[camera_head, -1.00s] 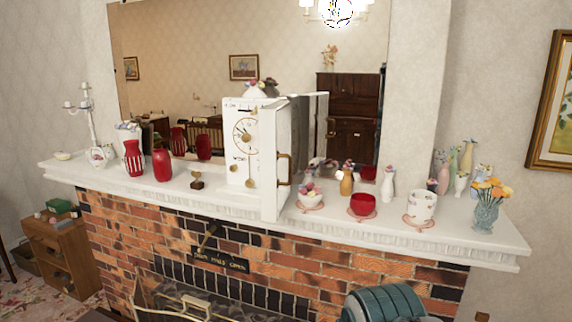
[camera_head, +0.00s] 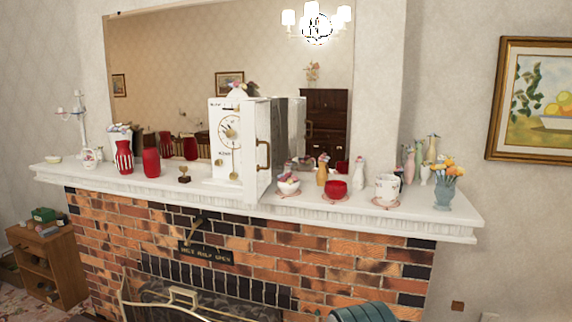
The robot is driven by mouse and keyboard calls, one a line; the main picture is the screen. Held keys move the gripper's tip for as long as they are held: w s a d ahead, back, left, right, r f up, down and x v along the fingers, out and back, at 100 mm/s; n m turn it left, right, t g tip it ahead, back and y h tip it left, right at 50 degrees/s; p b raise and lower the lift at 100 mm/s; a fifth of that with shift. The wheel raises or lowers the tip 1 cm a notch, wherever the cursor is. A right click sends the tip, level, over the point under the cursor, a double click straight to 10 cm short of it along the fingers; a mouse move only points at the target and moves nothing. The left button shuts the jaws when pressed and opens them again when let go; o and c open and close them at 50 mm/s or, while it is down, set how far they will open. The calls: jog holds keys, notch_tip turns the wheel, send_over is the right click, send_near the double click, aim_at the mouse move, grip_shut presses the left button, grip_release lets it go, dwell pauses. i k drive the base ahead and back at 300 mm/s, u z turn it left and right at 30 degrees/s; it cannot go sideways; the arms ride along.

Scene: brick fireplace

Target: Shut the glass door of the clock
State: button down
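The clock (camera_head: 217,160) is a tall white case standing on the mantel, left of its middle. Its round dial (camera_head: 230,131) and pendulum show on the front. The door (camera_head: 250,150) is open: it stands out from the right side of the clock's front, seen nearly edge-on, as a white frame with a bronze handle (camera_head: 264,156). The glass itself is hard to make out at this angle. My gripper is not in view, and nothing touches the door.
The white mantel (camera_head: 345,216) tops a brick fireplace (camera_head: 290,250). Left of the clock stand red vases (camera_head: 151,162) and a small trophy (camera_head: 184,174). Right of it stand a bowl (camera_head: 289,187), a red cup (camera_head: 335,189) and a flower vase (camera_head: 444,192). A teal ribbed shape shows at the bottom.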

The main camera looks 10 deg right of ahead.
aim_at(253, 191)
jog(key=z, duration=0.1)
jog(key=k, duration=0.1)
jog(key=u, duration=1.05)
jog(key=i, duration=0.75)
jog(key=z, duration=1.85)
